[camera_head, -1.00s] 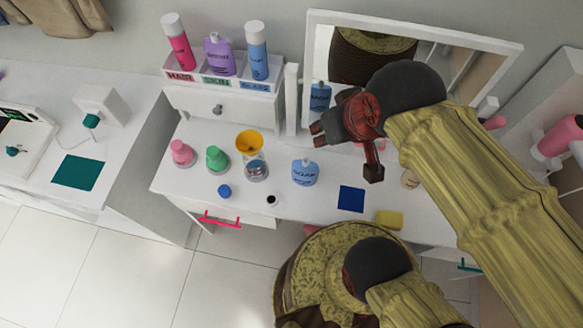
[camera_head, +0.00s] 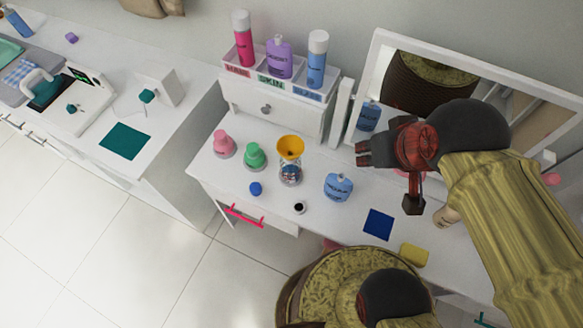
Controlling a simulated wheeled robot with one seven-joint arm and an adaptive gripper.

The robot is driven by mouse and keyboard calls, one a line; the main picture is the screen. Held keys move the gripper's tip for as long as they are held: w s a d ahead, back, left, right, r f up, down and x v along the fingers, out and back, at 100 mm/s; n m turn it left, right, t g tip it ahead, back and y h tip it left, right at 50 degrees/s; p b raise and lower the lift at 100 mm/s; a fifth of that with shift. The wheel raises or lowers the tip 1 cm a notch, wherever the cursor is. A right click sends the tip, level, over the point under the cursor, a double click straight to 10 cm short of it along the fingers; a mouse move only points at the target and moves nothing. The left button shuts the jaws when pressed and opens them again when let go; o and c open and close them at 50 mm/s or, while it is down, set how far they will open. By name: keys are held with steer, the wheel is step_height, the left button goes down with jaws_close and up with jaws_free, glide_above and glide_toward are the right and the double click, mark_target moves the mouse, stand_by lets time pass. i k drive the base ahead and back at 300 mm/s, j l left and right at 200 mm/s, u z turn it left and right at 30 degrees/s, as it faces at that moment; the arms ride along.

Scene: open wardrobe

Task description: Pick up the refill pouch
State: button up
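A light-blue pouch-like container (camera_head: 339,187) with a white cap and a dark label stands on the white table, right of centre; it looks like the refill pouch, though its label is too small to read. My gripper (camera_head: 362,153) is above the table, up and right of the pouch, in front of the mirror. Its dark fingers point left and do not touch the pouch. Nothing shows between them, but their spread is too small to judge.
A funnel (camera_head: 290,147) sits on a clear jar, with green (camera_head: 255,155) and pink (camera_head: 224,143) bottles to its left. A blue cap (camera_head: 256,188), a blue square (camera_head: 379,223) and a yellow sponge (camera_head: 413,254) lie nearby. The framed mirror (camera_head: 374,62) and bottle rack (camera_head: 290,90) stand behind.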

mark_target(338, 188)
steer(key=j+z, duration=0.25)
steer(key=z, duration=0.2)
steer(key=k+j+z, duration=0.1)
steer(key=z, duration=0.4)
steer(key=k+j, duration=0.05)
steer(key=j, duration=0.05)
